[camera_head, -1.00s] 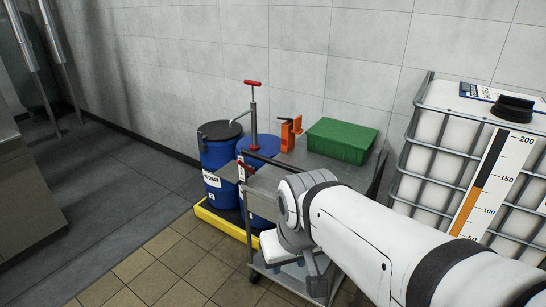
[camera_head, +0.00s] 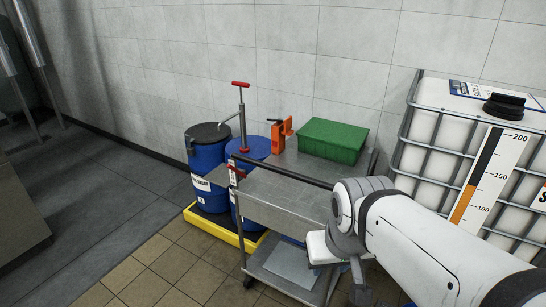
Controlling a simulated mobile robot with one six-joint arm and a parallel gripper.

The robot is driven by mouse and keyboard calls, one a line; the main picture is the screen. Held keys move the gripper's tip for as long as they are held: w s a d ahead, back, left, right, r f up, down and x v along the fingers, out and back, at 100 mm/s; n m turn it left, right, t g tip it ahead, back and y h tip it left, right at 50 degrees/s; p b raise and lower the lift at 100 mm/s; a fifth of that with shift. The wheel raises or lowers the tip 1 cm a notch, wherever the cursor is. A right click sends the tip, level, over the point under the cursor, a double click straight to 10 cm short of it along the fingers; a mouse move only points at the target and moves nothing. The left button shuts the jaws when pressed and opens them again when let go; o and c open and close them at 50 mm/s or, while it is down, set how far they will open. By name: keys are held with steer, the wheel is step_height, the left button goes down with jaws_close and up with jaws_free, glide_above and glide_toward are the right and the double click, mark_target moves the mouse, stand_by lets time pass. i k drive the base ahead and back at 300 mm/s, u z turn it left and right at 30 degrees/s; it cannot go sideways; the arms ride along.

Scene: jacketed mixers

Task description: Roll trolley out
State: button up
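The trolley is a grey metal cart with a flat top deck (camera_head: 285,195), a lower shelf (camera_head: 290,262) and a dark push bar (camera_head: 280,170) along its near side. It stands by the wall, between blue drums and a large white tank. A green crate (camera_head: 333,140) and an orange tool (camera_head: 281,134) are on its far part. My arm comes in from the lower right, over the trolley's near right corner. My gripper (camera_head: 361,288) shows only partly below the wrist, apart from the push bar in the picture. Its fingers are not clear, so I cannot tell if it is open.
Blue drums (camera_head: 208,170) stand on a yellow spill pallet (camera_head: 220,228) left of the trolley, one with a red-handled pump (camera_head: 241,112). The caged white tank (camera_head: 440,130) stands close on the right. The tiled floor (camera_head: 160,270) at the front left is clear.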

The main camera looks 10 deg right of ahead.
mark_target(288, 193)
steer(key=u, duration=0.05)
steer(key=i, duration=1)
steer(key=z, duration=0.05)
